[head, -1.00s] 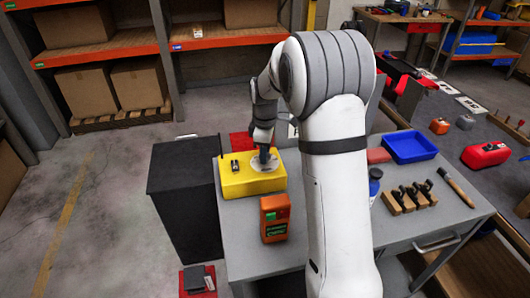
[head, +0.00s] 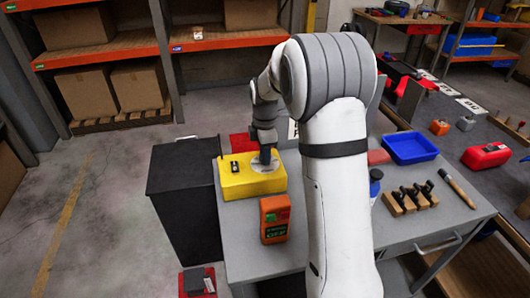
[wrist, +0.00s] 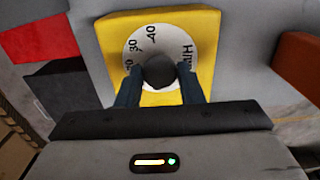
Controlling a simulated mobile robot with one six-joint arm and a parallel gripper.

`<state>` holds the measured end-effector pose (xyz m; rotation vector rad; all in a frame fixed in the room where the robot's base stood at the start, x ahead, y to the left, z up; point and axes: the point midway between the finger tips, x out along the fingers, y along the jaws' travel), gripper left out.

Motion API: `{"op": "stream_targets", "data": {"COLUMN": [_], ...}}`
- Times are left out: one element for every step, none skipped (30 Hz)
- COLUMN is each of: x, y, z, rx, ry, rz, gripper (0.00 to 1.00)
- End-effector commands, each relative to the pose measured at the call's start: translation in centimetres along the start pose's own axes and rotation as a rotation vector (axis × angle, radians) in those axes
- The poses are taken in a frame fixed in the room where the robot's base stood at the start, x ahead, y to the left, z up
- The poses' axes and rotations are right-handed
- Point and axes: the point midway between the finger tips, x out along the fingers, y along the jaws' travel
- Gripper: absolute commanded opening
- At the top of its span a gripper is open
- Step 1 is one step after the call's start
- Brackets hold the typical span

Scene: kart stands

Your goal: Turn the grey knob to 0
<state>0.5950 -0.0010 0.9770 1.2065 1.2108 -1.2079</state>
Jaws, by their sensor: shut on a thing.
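The grey knob (wrist: 160,71) is a dark round knob at the centre of a white dial (wrist: 179,40) with black marks, among them 30, 40 and a word that seems to be HIGH. The dial is on top of a yellow box (head: 235,186) on the grey table. In the wrist view my gripper (wrist: 159,76) has one finger on each side of the knob and is shut on it. In the head view my gripper (head: 265,154) points down over the dial and hides the knob. The 0 mark is not visible.
A small black switch (head: 235,166) sits on the yellow box. An orange device (head: 275,222) stands just in front of it. A black cabinet (head: 180,190) is at the left. A blue tray (head: 410,147) and wooden blocks with black clips (head: 392,203) lie to the right.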

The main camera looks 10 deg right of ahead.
Motion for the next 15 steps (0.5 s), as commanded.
{"op": "stream_targets", "data": {"x": [-0.12,-0.12,-0.12,-0.12,-0.12,-0.12,-0.12,-0.12,-0.11,-0.1,-0.09,-0.08,-0.07,-0.06,-0.05], "y": [0.08,0.09,0.09,0.09,0.09,0.09,0.09,0.08,0.07,0.07,0.06,0.05,0.05,0.05,0.04], "z": [0.02,0.02,0.06,0.09,0.1,0.1,0.11,0.1,0.1,0.1,0.09,0.09,0.09,0.08,0.08], "rx": [0.0,0.001,0.001,0.002,0.002,0.002,0.003,0.003,0.003,0.003,0.003,0.003,0.003,0.003,0.003], "ry": [0.0,0.0,0.0,0.0,0.0,0.0,0.0,0.0,0.0,0.0,0.0,0.0,0.0,0.0,0.0], "rz": [0.003,0.003,0.004,0.004,0.004,0.004,0.004,0.003,0.003,0.003,0.003,0.002,0.002,0.002,0.002], "gripper": [0.11,0.11,0.11,0.11,0.11,0.35,0.37,0.4,0.43,0.45,0.48,0.51,0.54,0.56,0.56]}}
